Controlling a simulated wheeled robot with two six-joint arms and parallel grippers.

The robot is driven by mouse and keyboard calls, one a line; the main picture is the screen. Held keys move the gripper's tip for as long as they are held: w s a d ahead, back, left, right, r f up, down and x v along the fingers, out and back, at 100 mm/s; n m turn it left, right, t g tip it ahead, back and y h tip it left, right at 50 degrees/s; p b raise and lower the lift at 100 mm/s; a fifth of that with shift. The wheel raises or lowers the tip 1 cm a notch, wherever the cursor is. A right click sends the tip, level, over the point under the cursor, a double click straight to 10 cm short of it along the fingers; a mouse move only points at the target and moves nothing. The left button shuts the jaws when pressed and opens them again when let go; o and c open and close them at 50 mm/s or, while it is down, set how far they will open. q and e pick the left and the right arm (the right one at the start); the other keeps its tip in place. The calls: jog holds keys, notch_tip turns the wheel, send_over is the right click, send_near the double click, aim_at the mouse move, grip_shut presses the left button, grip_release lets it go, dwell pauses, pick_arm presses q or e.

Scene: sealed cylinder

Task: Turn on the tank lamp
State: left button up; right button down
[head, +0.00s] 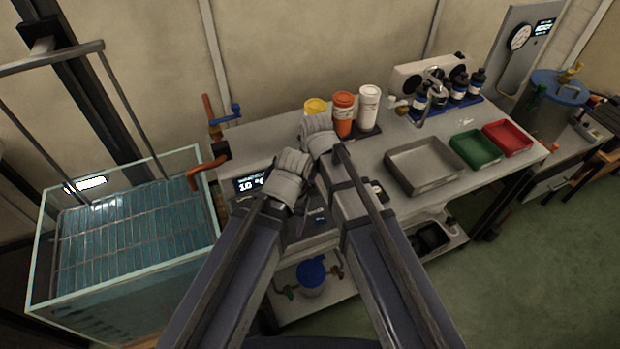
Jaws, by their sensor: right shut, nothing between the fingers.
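The glass tank (130,235) stands at the left in the head view, with blue water and a wire rack inside. A bright white rectangle (86,185) shows at its upper left; I cannot tell whether it is the lamp or a reflection. No lamp switch is clearly made out. My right gripper (318,128) is shut and empty over the bench's back left part, well right of the tank. My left gripper (290,178) is just left of and below it, near a small display; its fingers are not clear. Both grippers are apart from the tank.
The bench (395,145) holds orange (343,115) and white (368,108) jars, a grey tray (424,165), green (474,150) and red (508,138) trays, and dark bottles (460,88). A red pipe with a blue valve (222,115) stands between tank and bench. Green floor is clear at lower right.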

jog(key=shift+s, duration=0.1)
pick_arm(q)
jog(key=shift+r, duration=0.2)
pick_arm(e)
jog(key=shift+s+d+r, duration=0.2)
jog(key=shift+s+d, duration=0.15)
jog(key=shift+s, duration=0.3)
pick_arm(q)
jog(key=shift+r+p, duration=0.1)
jog(key=shift+p, duration=0.2)
notch_tip(320, 180, up, 14)
jog(key=p, duration=1.3)
jog(key=shift+a+f+p, duration=0.15)
jog(key=shift+f+p, duration=0.05)
jog(key=shift+p, duration=0.1)
pick_arm(e)
notch_tip(320, 180, up, 14)
jog(key=w+a, duration=0.1)
jog(key=w, duration=0.1)
jog(key=shift+f, duration=0.15)
